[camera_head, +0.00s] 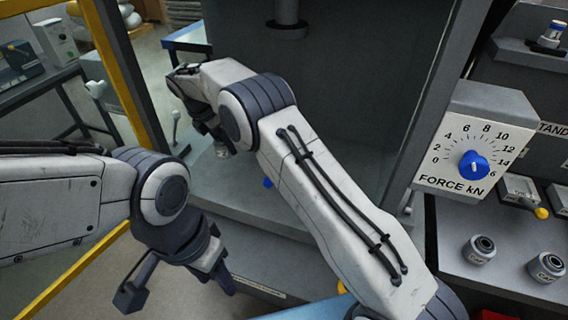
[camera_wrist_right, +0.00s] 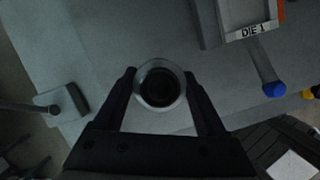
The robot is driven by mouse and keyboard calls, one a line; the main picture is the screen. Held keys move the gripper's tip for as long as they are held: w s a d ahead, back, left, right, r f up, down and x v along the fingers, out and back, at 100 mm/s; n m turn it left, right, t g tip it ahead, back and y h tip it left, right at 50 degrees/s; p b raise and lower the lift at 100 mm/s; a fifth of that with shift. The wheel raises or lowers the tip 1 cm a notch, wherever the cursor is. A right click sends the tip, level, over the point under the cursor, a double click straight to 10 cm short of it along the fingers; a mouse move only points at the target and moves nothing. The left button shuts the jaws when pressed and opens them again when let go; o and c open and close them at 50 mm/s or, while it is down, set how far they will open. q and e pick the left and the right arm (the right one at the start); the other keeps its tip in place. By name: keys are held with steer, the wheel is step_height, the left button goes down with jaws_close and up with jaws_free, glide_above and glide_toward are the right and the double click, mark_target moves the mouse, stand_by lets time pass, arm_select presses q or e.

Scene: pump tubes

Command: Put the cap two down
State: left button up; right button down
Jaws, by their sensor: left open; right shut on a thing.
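My right gripper (camera_wrist_right: 160,92) is shut on a round, ring-shaped metal cap (camera_wrist_right: 160,66) with a dark open middle. In the head view the cap shows as a small pale cylinder (camera_head: 221,151) below the right gripper (camera_head: 208,132), inside the press bay. Its label is too small to read, and my right arm partly hides the gripper. In the wrist view the cap is over a grey surface; I cannot tell whether it touches. My left gripper (camera_head: 178,286) is open and empty, low in front of the bay.
Two similar caps, one (camera_head: 480,249) beside another (camera_head: 546,266), stand on the right shelf. A force dial box (camera_head: 477,140) is mounted above them. A press ram (camera_head: 287,18) hangs over the bay. A block labelled DIE 1 (camera_wrist_right: 245,14) and a blue knob (camera_wrist_right: 274,89) lie nearby.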

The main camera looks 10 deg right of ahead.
steer(key=s+d, duration=0.1)
steer(key=d, duration=0.4)
steer(key=s+d+p, duration=0.1)
steer(key=d, duration=0.5)
steer(key=s+d+p, duration=0.1)
steer(key=d, duration=0.4)
steer(key=shift+s+d+r, duration=0.15)
steer(key=shift+s, duration=0.2)
steer(key=shift+s+d+p, duration=0.15)
steer(key=shift+d+p, duration=0.15)
steer(key=shift+d, duration=0.25)
step_height(320, 180, down, 3)
steer(key=shift+p, duration=0.3)
steer(key=shift+f, duration=0.35)
steer(key=shift+f, duration=0.2)
jaws_free()
